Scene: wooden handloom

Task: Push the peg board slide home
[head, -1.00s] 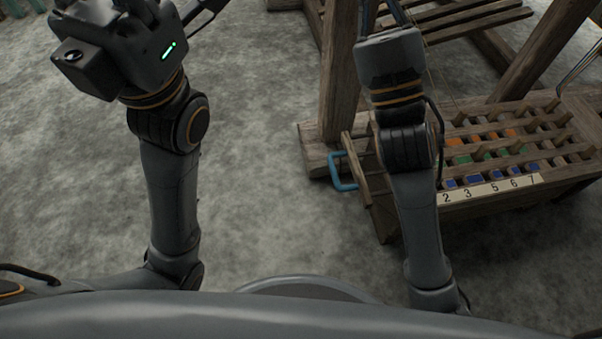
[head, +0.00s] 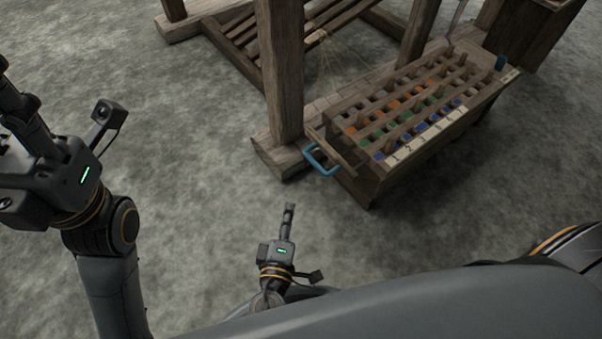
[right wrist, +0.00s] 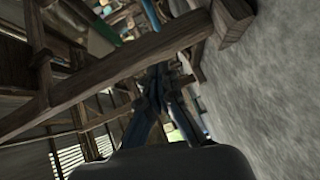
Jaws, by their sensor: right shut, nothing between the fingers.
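The peg board (head: 430,145) is a wooden box with rows of pegs, coloured squares and a numbered strip, right of centre in the head view. Its slide (head: 345,152) shows at the left end, with a blue handle (head: 318,160) on it. The slide's end piece appears to stand slightly out from the box. My right gripper (head: 289,208) is shut and empty, below and left of the handle and apart from it. Its closed fingers also show in the right wrist view (right wrist: 156,82). My left gripper (head: 18,105) is at the left edge, its fingertips cut off or unclear.
The loom's upright post (head: 280,70) and its foot (head: 280,158) stand just left of the handle. A slatted treadle frame (head: 240,50) lies behind. The grey floor (head: 190,190) between my arms and the loom is clear.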

